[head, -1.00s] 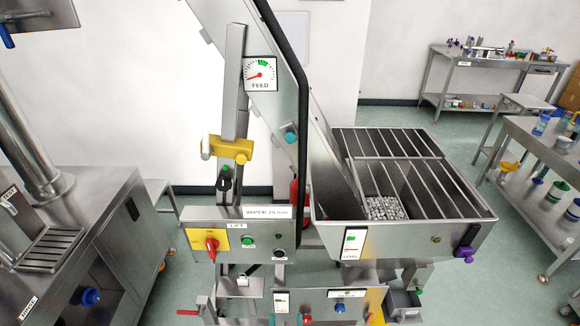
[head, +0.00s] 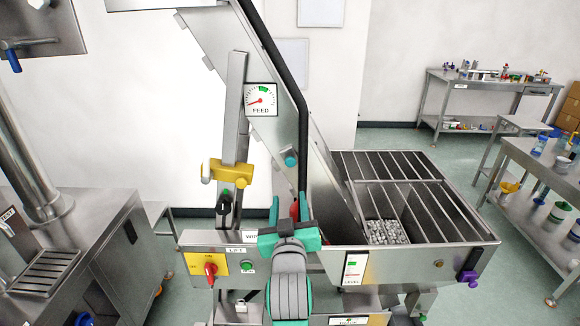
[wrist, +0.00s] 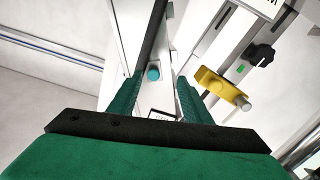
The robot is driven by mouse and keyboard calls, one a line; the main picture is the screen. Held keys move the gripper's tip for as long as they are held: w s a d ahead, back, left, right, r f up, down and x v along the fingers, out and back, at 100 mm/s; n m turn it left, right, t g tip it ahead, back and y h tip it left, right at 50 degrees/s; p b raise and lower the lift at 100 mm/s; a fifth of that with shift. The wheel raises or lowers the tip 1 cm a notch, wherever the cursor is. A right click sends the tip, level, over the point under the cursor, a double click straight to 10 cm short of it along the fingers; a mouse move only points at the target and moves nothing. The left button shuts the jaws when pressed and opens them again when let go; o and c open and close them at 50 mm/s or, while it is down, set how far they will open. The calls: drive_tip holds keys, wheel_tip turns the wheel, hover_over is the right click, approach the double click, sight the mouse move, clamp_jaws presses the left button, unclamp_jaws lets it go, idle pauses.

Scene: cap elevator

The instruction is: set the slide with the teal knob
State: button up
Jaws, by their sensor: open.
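The teal knob (head: 290,158) sits on the sloping metal side of the elevator, below and right of the FEED gauge (head: 261,99). The gauge's red needle points left of the green band at the top. In the wrist view the teal knob (wrist: 152,73) shows between the finger tips, beyond them. My gripper (head: 287,204) is open and empty, below the knob in the head view and apart from it. Its green fingers (wrist: 159,82) are spread on either side of the knob in the wrist view. Any slot or scale at the knob cannot be made out.
A yellow block (head: 226,173) rides on a post to the left, with a black knob (head: 224,202) below it. The control box (head: 200,240) has a red switch. The hopper (head: 335,228) of caps stands right, with a purple knob (head: 467,278) at its corner.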

sight(290, 162)
drive_tip(key=w+r, duration=0.1)
drive_tip(key=w, duration=0.3)
drive_tip(key=w+r, duration=0.1)
drive_tip(key=w, duration=0.3)
drive_tip(key=w+r, duration=0.2)
drive_tip(key=w, duration=0.2)
drive_tip(key=shift+d, duration=0.1)
